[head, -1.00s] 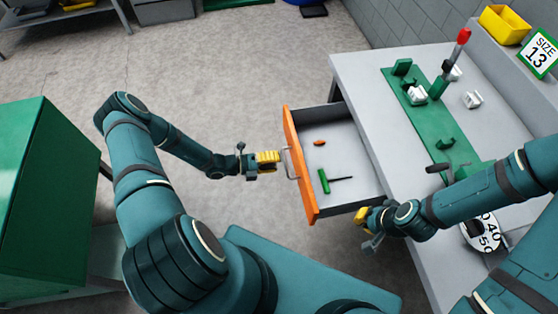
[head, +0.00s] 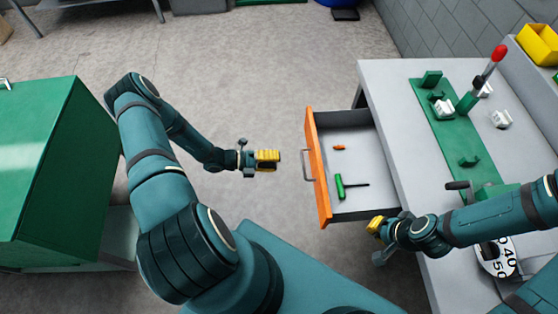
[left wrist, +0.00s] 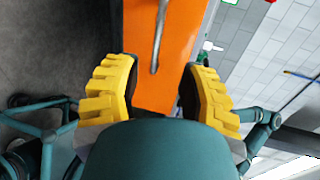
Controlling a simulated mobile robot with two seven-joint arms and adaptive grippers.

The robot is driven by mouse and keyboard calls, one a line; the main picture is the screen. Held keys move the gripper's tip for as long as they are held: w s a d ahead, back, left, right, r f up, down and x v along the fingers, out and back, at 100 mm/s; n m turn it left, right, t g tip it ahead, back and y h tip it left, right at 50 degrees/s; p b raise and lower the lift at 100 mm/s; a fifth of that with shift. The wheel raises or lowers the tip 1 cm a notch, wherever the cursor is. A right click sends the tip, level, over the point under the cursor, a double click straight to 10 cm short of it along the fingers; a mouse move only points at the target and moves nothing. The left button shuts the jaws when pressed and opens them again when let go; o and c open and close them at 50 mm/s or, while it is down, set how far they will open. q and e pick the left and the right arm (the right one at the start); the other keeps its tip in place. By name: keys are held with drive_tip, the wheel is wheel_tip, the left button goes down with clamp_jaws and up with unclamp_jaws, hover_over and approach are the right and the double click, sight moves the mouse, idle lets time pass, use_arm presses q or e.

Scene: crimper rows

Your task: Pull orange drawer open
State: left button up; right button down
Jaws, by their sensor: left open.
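The orange drawer (head: 317,165) stands pulled out from the grey workbench, its inside showing in the head view. Its metal handle (head: 307,165) is on the orange front. In the left wrist view the orange front (left wrist: 165,60) and the handle (left wrist: 158,35) lie ahead, between the two yellow fingers. My left gripper (head: 279,160) is open and empty, a short gap left of the handle; it also shows in the left wrist view (left wrist: 160,95). My right gripper (head: 374,226) is near the drawer's near right corner; its finger opening is not clear.
In the drawer lie a green-handled tool (head: 340,187) and a small orange piece (head: 339,147). The workbench (head: 392,75) carries a green crimper base (head: 440,115) with a red-tipped lever and white pieces. A green cabinet (head: 50,165) stands left. Floor left of the drawer is clear.

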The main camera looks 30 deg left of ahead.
use_arm(q)
drive_tip(key=shift+v, duration=2.1)
drive_tip(key=v, duration=1.2)
drive_tip(key=d+f+m+g+y, duration=0.1)
drive_tip(key=d+m+g+y, duration=0.3)
drive_tip(key=d+m+g, duration=1.1)
drive_tip(key=w+d+r+m+t+y, duration=0.1)
drive_tip(key=d+r+m+t+y, duration=0.1)
drive_tip(key=d+m, duration=0.5)
drive_tip(key=w+d+r+m+t+y, duration=0.1)
drive_tip(key=d+m+t, duration=0.4)
drive_tip(key=m, duration=1.4)
wheel_tip(320, 180, up, 3)
drive_tip(key=d+y, duration=0.1)
drive_tip(key=d, duration=0.2)
drive_tip(key=shift+t+y, duration=0.3)
drive_tip(key=shift+y, duration=0.1)
